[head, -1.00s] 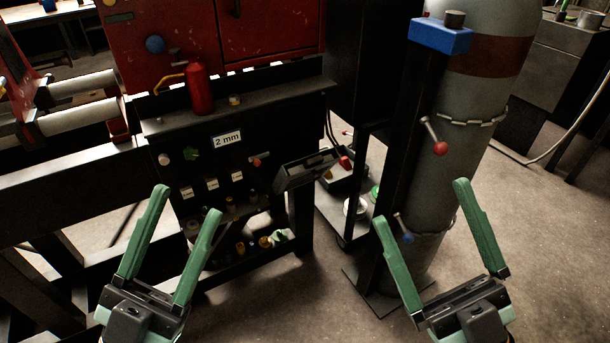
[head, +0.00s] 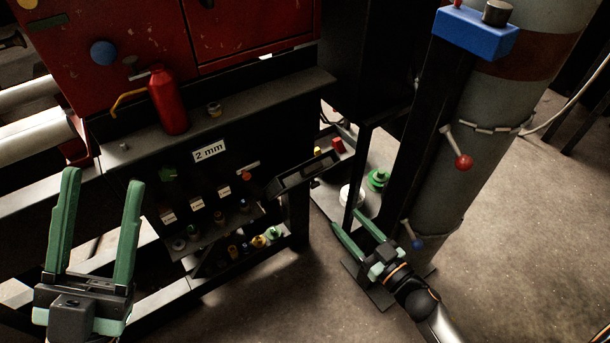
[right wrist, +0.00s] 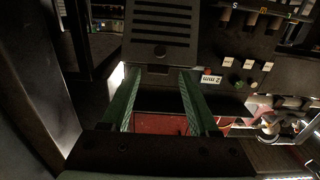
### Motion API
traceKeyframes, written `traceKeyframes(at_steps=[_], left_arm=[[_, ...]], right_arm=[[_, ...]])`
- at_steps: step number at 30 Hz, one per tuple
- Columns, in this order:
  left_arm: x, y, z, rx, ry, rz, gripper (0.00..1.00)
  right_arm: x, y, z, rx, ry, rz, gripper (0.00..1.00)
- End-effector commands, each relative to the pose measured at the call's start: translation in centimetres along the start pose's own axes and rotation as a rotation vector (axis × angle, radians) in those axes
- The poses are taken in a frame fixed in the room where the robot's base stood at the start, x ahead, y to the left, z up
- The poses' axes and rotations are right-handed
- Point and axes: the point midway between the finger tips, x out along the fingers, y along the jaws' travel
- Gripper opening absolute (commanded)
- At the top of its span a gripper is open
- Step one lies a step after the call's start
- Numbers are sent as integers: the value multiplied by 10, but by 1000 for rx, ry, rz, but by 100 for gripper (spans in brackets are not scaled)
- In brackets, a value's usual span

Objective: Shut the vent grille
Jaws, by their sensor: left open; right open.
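The vent grille is most likely the slotted dark panel (right wrist: 161,22) at the top of the right wrist view, with a round knob or hole near its lower edge. In the head view it appears to be the dark tilted flap (head: 305,178) sticking out from the right end of the black cabinet front. My right gripper (head: 345,219) is open, below and right of the flap. In the right wrist view its fingers (right wrist: 158,76) are spread around empty space in front of the panel's lower edge; contact cannot be told. My left gripper (head: 104,178) is open and empty at the left.
The black cabinet front carries a "2 mm" label (head: 209,151), a red knob (head: 246,176) and shelves of small parts. A red bottle (head: 168,101) stands on the ledge above. A grey cylinder (head: 480,130) and black post stand right of my right gripper.

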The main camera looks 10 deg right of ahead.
Motion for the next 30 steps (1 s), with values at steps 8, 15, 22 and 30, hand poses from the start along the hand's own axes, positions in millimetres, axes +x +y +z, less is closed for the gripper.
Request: traceKeyframes(at_steps=[8, 15, 22, 30], left_arm=[[-8, 5, 7, -16, -4, -3, 57], [-16, 10, 15, -43, -9, -7, 57], [-20, 14, 19, -57, -11, -1, 57], [-20, 14, 19, -56, -8, 3, 57]], right_arm=[[40, 1, 1, 0, 4, 0, 61], [87, 0, 1, -1, 4, -1, 61], [115, 0, 1, -1, 2, -1, 61], [124, 0, 0, 0, 0, 0, 61]])
